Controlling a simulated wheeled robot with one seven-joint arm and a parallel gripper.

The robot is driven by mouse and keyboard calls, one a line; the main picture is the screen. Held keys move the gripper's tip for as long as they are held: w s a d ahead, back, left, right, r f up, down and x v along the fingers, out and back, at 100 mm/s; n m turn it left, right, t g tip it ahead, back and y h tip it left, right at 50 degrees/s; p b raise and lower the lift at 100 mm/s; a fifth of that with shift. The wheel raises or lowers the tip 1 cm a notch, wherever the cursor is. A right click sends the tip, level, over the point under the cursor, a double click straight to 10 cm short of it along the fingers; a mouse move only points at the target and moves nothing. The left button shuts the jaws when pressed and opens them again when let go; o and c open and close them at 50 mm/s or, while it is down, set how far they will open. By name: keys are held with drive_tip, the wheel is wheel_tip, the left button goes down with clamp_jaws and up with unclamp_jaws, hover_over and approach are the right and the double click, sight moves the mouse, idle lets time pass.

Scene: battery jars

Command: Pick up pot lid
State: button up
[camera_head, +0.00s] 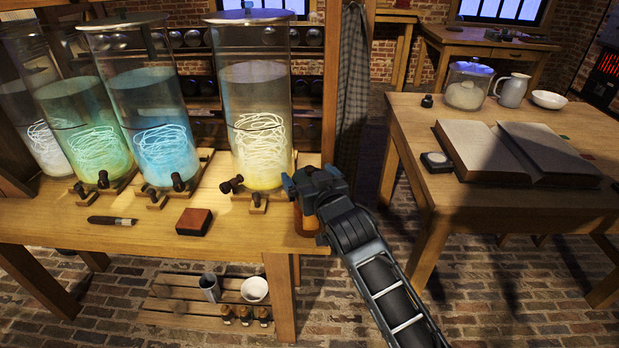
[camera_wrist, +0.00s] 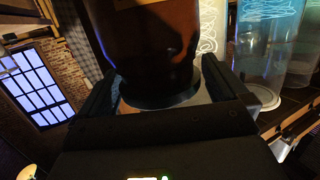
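A brown, glossy pot (camera_head: 308,226) stands at the right end of the wooden bench, partly hidden by my gripper. In the wrist view, which looks upside down, the pot (camera_wrist: 145,45) fills the upper middle. A dark round rim, possibly the pot lid (camera_wrist: 160,98), shows at its end; I cannot tell it clearly from the pot. My gripper (camera_head: 291,184) is over the pot's top. In the wrist view, its fingers (camera_wrist: 160,82) are spread on both sides of the pot end, with narrow gaps visible. The grip looks open; contact is not visible.
Several tall glass jars with glowing wires stand left of the pot, the nearest holding yellow liquid (camera_head: 262,150). A red-brown block (camera_head: 194,221) and a dark-handled tool (camera_head: 112,221) lie on the bench (camera_head: 60,225). A second table (camera_head: 470,197) with a book is at right.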

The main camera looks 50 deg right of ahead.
drive_tip(key=c, duration=0.8)
drive_tip(key=shift+r, duration=0.1)
drive_tip(key=shift+c, duration=0.2)
